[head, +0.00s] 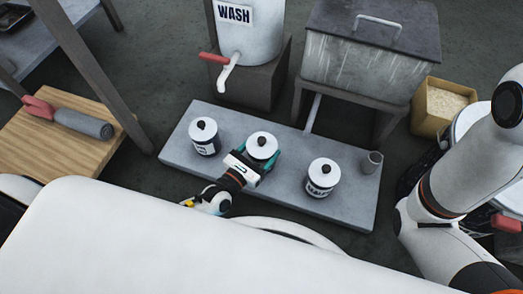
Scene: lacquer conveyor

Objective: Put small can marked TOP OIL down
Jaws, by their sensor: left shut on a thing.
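A small can with a white lid and black knob (262,144) is at the middle of the low grey bench (235,130). My left gripper (264,160), with teal fingers, is shut around this can from the near side. The can looks upright. Its label is hidden by the gripper, and I cannot tell whether its base touches the bench. A similar can (204,136) stands to the left and another (323,177) to the right. Their dark-and-white labels are too small to read surely. My right gripper is out of view; only its arm shows at the right.
A small grey cup (371,162) stands at the bench's right end. Behind are a WASH tank (250,40) with a red-handled tap and a lidded grey bin (365,65). A wooden board (60,145) with a roller lies left. Bare bench shows between the cans.

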